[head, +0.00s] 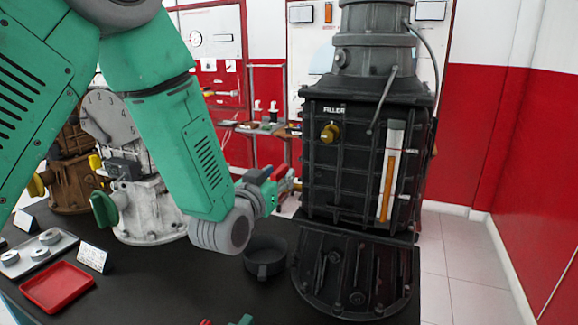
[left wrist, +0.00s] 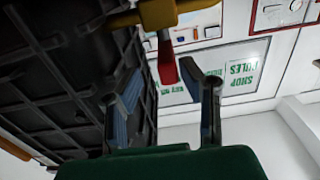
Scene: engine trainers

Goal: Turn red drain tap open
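The drain tap is a brass valve (left wrist: 170,12) with a red lever (left wrist: 167,62), seen in the left wrist view beside the dark ribbed wall of the engine housing (left wrist: 60,80). In the head view the red lever (head: 280,172) shows small at the left side of the black engine housing (head: 350,150). My left gripper (left wrist: 163,90) is open, its fingers apart on either side of the lever's line. The lever's end lies near the gap between the fingertips; contact cannot be told. In the head view my left gripper (head: 272,187) is partly hidden by its own wrist.
A dark round pan (head: 265,258) stands on the black table (head: 170,285) below my left gripper. A red tray (head: 57,287), a grey tray with rings (head: 35,255) and a white engine (head: 150,212) are at left. Small red and green pieces at the bottom edge are unclear.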

